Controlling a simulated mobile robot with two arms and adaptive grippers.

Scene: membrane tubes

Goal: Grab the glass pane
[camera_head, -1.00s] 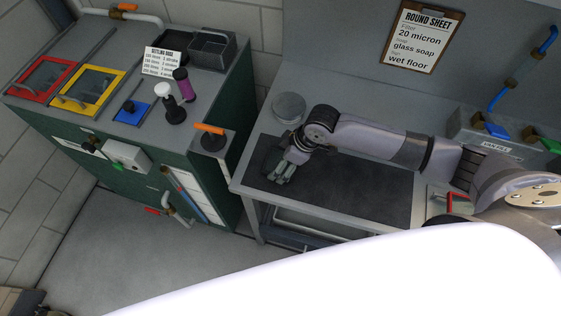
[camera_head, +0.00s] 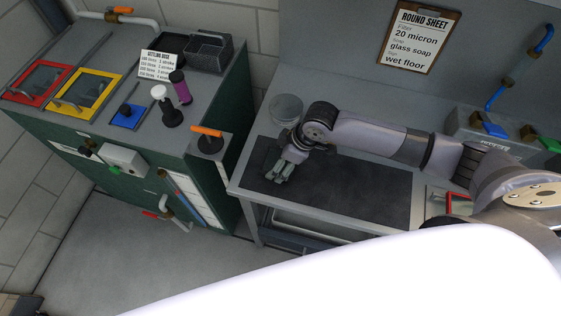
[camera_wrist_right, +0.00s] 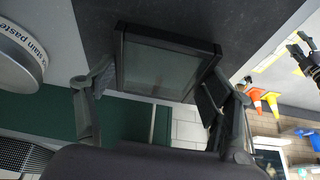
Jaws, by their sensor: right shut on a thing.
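The glass pane (camera_wrist_right: 165,65) is a greyish see-through plate in a dark square frame in the right wrist view. My right gripper (camera_wrist_right: 160,100) has a finger at each side of the frame and is shut on it. In the head view my right gripper (camera_head: 279,172) points down at the left end of the dark mat (camera_head: 350,185). There the pane is hard to make out against the mat and the fingers. A dark gripper-like shape at the right wrist view's right edge seems to be my left gripper (camera_wrist_right: 300,52); its opening is unclear.
The green cabinet (camera_head: 120,160) with red and yellow framed hatches stands left, across a narrow gap. The mat's middle and right are clear.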

